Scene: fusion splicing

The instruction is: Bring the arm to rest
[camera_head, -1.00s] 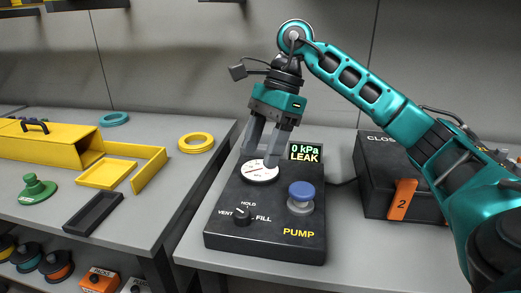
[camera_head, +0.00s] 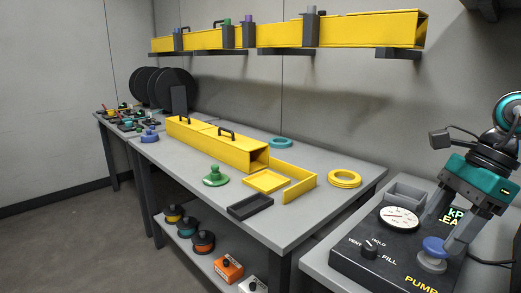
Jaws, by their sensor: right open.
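My right gripper (camera_head: 446,226) is at the right edge of the head view, pointing down over the black pump box (camera_head: 350,257). Its grey fingers are open, near the blue knob (camera_head: 434,246), with one finger close beside or in front of it; I cannot tell if they touch. The box has a white round gauge (camera_head: 399,218), a selector dial (camera_head: 371,249) marked HOLD, VENT and FILL, and a display (camera_head: 453,217) partly hidden by the gripper. The left gripper is not in view.
A yellow duct (camera_head: 215,146), green stamp-like piece (camera_head: 215,176), yellow tray (camera_head: 266,181), black tray (camera_head: 250,206) and yellow ring (camera_head: 344,179) lie on the grey bench (camera_head: 310,216). Spools and boxes sit on its lower shelf. A yellow overhead duct (camera_head: 370,29) runs along the wall.

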